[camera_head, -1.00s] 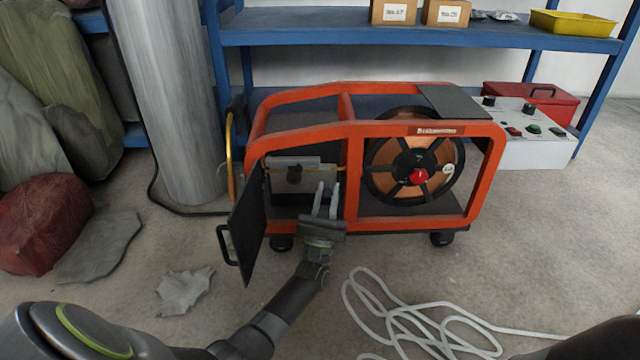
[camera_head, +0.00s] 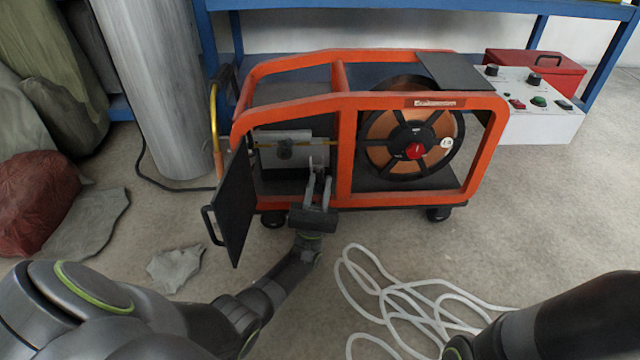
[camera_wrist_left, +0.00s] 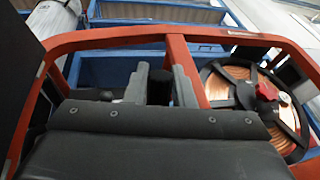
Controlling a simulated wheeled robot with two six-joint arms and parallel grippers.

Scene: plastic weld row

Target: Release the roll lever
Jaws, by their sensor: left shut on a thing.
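The orange-framed welder (camera_head: 345,105) stands on the floor with its black side door (camera_head: 236,205) open. Inside its left bay is a grey feed unit (camera_head: 305,150) with a dark round knob (camera_head: 285,150). My left gripper (camera_head: 318,172) reaches into this bay from the front, right of the knob. In the left wrist view, a dark upright lever-like piece (camera_wrist_left: 160,85) stands between the two grey fingers, and the gripper is shut on it. The lever's lower end is hidden by the gripper body. My right arm shows at the lower right; its gripper is out of view.
A loose white hose (camera_head: 395,300) lies on the floor in front. A grey cylinder (camera_head: 155,90) stands at the left. A control box (camera_head: 535,115) is at the right.

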